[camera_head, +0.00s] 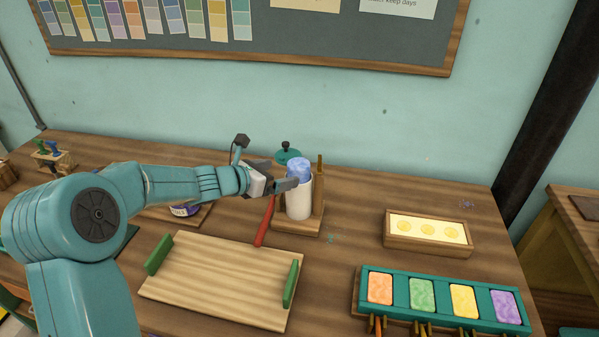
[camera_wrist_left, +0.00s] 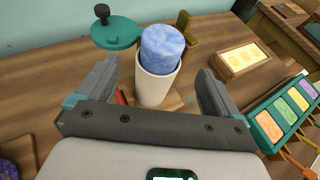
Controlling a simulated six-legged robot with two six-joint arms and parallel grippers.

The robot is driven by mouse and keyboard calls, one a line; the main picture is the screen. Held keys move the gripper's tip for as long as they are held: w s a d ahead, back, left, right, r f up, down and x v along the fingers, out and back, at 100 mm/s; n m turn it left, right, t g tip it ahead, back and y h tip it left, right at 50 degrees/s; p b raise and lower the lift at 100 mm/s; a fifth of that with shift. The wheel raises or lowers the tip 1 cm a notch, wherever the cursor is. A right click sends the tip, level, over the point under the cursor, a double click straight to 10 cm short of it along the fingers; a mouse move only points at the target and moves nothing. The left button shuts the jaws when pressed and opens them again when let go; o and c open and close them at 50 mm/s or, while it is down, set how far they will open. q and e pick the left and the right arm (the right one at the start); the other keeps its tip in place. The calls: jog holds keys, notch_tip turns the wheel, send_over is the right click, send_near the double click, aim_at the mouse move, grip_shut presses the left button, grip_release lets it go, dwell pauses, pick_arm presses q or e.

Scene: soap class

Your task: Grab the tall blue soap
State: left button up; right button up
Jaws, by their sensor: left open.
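The tall blue soap (camera_head: 299,166) stands upright in a white cylindrical holder (camera_head: 299,201), its top part rising above the rim. In the left wrist view the blue soap (camera_wrist_left: 161,50) and the white holder (camera_wrist_left: 153,87) lie ahead, between the two fingers. My left gripper (camera_head: 283,176) is open and empty, close by the left side of the soap in the head view. In the left wrist view its fingers (camera_wrist_left: 155,80) spread to either side, with gaps to the holder. Whether a finger touches the soap I cannot tell. My right gripper is not in view.
A wooden tray with green handles (camera_head: 217,283) lies in front. A teal mould with several coloured soaps (camera_head: 442,299) and a wooden box of yellow soaps (camera_head: 427,233) are at right. A teal lid (camera_head: 287,156) and a wooden post (camera_head: 319,172) stand close to the holder.

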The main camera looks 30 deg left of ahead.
aim_at(290, 172)
pick_arm(q)
jog(key=shift+w+d+f, duration=0.1)
jog(key=shift+w+d, duration=0.15)
jog(key=shift+w, duration=0.1)
jog(key=p+x, duration=0.1)
jog(key=x, duration=0.3)
jog(key=shift+w+f+p, duration=0.15)
jog(key=shift+w+p, duration=0.05)
jog(key=shift+p, duration=0.1)
jog(key=shift+w+f, duration=0.15)
jog(key=shift+w, duration=0.15)
jog(key=shift+d, duration=0.1)
jog(key=shift+c, duration=0.3)
jog(key=c, duration=1)
jog(key=shift+c, duration=1.1)
